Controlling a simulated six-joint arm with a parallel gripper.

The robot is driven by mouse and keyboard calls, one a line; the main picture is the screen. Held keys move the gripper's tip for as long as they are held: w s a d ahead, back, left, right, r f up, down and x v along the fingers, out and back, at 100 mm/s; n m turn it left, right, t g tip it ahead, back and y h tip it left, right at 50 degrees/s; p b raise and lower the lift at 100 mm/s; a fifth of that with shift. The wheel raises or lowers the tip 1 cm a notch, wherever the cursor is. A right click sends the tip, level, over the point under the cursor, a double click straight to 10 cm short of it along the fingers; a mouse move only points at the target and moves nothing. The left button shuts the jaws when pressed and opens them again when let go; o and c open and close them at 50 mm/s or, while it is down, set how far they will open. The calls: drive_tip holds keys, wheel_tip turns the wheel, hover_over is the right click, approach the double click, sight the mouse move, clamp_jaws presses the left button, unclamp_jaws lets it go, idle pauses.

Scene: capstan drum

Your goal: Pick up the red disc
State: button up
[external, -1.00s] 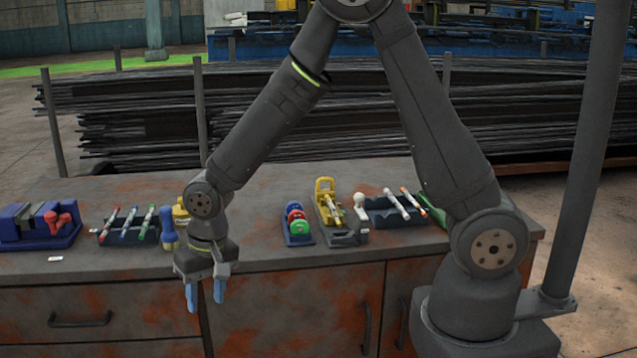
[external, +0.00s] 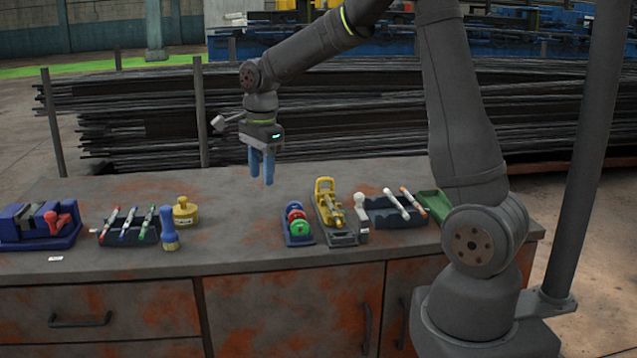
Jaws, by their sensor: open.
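The red disc (external: 295,215) sits in a small dark blue holder (external: 302,240) on the workbench, right of the middle. It stands between a green disc (external: 299,227) in front and a blue disc (external: 294,206) behind. The green disc hides part of it. My gripper (external: 262,169) is above the rear part of the bench, up and to the left of the holder. Its blue fingers point down, open and empty, apart from everything.
Just right of the holder stands a yellow clamp-like device (external: 329,205). A white-topped tool (external: 361,203) and a tray of markers (external: 388,216) follow. The bench's middle is clear.

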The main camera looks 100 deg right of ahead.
drive_tip(key=s+d+r+m, duration=0.5)
drive_tip(key=s+m, duration=0.1)
drive_tip(key=s, duration=0.1)
hover_over(297, 211)
drive_tip(key=f, duration=1.1)
drive_tip(key=shift+w+d+f, duration=0.1)
drive_tip(key=shift+w+f, duration=0.2)
drive_tip(key=shift+w, duration=0.1)
drive_tip(key=shift+s+f, duration=0.2)
drive_tip(key=shift+f, duration=1.15)
drive_tip(key=shift+s+f, duration=0.15)
drive_tip(key=shift+f, duration=1.15)
clamp_jaws()
